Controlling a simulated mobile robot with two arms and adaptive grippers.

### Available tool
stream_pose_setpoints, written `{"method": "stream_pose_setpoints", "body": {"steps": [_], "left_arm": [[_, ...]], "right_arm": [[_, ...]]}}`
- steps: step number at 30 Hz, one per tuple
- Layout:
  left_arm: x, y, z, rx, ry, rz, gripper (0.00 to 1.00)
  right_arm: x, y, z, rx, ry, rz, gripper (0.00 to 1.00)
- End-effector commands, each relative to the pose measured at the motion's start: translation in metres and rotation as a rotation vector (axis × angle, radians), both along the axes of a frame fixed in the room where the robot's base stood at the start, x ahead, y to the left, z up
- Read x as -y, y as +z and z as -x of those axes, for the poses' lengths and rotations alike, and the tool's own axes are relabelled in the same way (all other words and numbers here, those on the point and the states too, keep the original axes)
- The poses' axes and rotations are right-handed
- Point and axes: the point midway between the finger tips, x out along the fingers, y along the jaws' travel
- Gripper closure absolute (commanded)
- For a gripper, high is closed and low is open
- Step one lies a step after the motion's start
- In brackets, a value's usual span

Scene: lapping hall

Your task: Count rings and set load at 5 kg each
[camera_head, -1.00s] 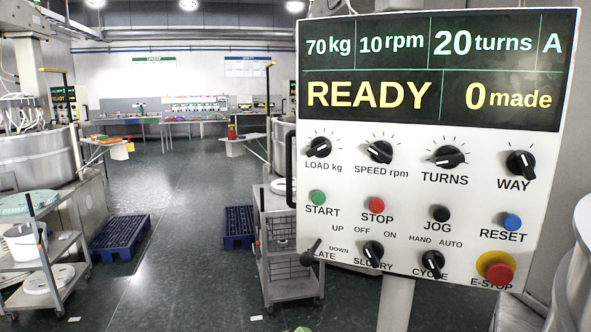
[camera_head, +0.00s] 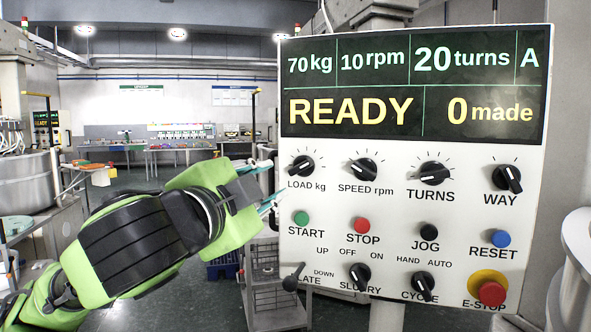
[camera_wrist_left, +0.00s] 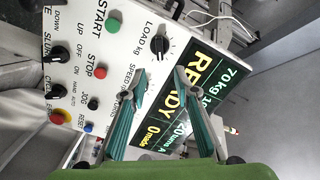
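The control panel (camera_head: 410,215) is a white upright board at the right of the head view. Its display (camera_head: 415,85) reads 70 kg, 10 rpm, 20 turns, A, READY and 0 made. The LOAD kg knob (camera_head: 301,166) is black, at the upper left of the knob row. My left gripper (camera_head: 272,184) is at the panel's left edge, beside that knob. In the left wrist view its two teal fingers (camera_wrist_left: 160,76) are apart and empty, with the LOAD knob (camera_wrist_left: 160,43) beyond the gap between the tips. My right gripper is out of view. I cannot make out any rings.
START (camera_head: 301,218), STOP (camera_head: 362,225), RESET (camera_head: 500,239) and the red E-STOP (camera_head: 491,293) are below the knobs. A wire-sided cart (camera_head: 277,290) stands below the panel. A steel drum (camera_head: 28,182) is at the left, benches (camera_head: 180,148) at the back.

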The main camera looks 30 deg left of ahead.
Motion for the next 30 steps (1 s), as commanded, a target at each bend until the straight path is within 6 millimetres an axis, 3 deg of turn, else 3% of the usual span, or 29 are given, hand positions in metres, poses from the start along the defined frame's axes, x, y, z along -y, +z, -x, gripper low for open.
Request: {"method": "stream_pose_setpoints", "body": {"steps": [6,16,20,24,30], "left_arm": [[-0.008,0.006,-0.026,-0.009,0.004,-0.001,0.72],[-0.013,0.006,-0.049,-0.008,0.002,-0.002,0.72],[-0.02,0.005,-0.077,-0.007,0.0,0.001,0.72],[-0.026,0.002,-0.102,-0.002,0.0,0.002,0.72],[-0.032,0.001,-0.124,-0.001,-0.001,0.002,0.72]], "right_arm": [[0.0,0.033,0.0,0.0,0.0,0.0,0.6],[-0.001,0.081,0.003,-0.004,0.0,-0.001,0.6],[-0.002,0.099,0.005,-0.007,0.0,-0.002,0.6],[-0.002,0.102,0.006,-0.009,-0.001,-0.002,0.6],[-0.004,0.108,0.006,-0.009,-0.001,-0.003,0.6]]}}
